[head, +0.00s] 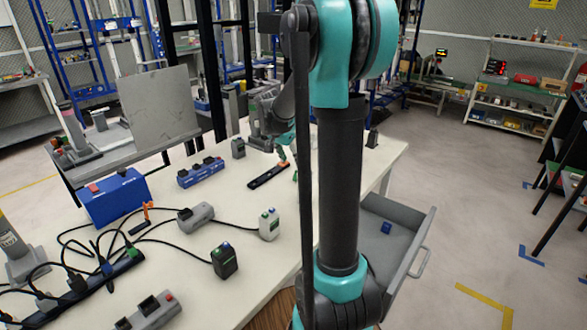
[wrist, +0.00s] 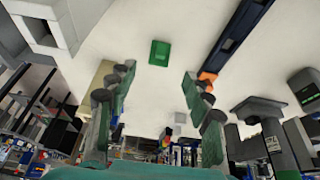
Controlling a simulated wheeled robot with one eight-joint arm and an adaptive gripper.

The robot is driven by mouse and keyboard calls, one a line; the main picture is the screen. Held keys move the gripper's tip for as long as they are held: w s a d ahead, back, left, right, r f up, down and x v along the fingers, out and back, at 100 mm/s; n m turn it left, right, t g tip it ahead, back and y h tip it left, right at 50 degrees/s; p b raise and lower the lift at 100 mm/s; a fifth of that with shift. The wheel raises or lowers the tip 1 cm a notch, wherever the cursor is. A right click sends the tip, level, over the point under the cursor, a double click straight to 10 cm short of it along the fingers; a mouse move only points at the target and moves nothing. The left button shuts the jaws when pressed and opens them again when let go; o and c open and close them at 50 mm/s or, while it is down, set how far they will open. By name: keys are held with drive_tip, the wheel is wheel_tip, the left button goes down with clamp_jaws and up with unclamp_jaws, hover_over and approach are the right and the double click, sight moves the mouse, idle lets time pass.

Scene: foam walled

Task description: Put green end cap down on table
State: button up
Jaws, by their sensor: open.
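The green end cap (wrist: 160,52) shows in the wrist view as a small green block that appears to rest on the pale table (wrist: 130,30). It lies beyond my fingertips, roughly centred between them, and neither finger touches it. My gripper (wrist: 157,76) is open, with a clear gap between its two fingers and nothing held. In the head view my gripper (head: 287,143) is over the far part of the table, partly hidden by my arm. A small green patch below it may be the cap or a fingertip; I cannot tell which.
A black strip with an orange end (head: 268,176) lies close beside my gripper. A blue multi-part block (head: 200,172), a blue box (head: 114,197), a grey connector (head: 195,217) and cables occupy the left. An open drawer (head: 395,235) juts out at the right.

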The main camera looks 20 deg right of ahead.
drive_tip(key=shift+v, duration=1.35)
